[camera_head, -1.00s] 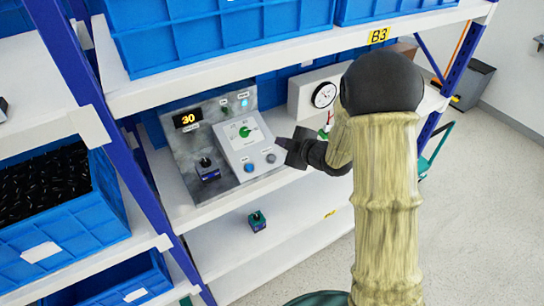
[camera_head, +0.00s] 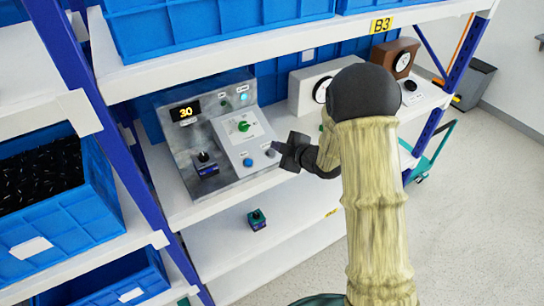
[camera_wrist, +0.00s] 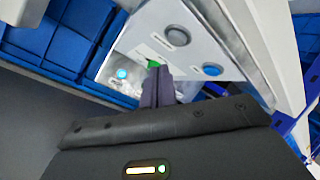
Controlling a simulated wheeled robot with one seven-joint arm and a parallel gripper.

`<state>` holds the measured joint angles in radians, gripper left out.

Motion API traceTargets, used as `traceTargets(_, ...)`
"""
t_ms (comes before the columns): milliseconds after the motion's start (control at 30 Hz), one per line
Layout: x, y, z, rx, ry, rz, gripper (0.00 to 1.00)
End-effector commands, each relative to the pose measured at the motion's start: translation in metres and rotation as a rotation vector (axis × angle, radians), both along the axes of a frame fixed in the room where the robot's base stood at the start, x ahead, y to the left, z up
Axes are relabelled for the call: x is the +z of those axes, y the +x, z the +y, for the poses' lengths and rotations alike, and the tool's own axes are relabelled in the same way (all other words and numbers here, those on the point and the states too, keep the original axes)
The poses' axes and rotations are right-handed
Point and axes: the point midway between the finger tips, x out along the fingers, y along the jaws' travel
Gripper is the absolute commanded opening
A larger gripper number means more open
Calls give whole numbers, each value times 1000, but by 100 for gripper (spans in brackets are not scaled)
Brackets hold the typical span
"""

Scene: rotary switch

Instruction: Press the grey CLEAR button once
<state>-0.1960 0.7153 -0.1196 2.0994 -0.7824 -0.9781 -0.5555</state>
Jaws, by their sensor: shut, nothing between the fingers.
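The control panel (camera_head: 228,168) stands on the shelf with its sloped white plate facing me. The grey button (camera_head: 270,153) sits at the plate's lower right, right of a blue button (camera_head: 248,162). My gripper (camera_head: 277,148) is shut and empty, its tip close to the grey button from the right in the head view. In the wrist view the grey button (camera_wrist: 177,36) shows above and right of my shut fingertips (camera_wrist: 155,72), apart from them in the picture. The head view does not show whether they touch. Button labels are too small to read.
The plate also bears a green rotary knob (camera_head: 243,126). A display (camera_head: 185,112) reads 30, and a black-knobbed switch (camera_head: 204,163) stands at left. A white gauge box (camera_head: 305,90) stands behind my arm. A small green-topped box (camera_head: 257,219) sits on the shelf below.

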Motion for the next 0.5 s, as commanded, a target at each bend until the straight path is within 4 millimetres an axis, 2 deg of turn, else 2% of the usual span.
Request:
traceTargets(33,-11,2,1,-1,-1,0,0)
traceTargets(133,-16,4,2,-1,-1,0,0)
traceTargets(500,-18,6,3,-1,0,1,0)
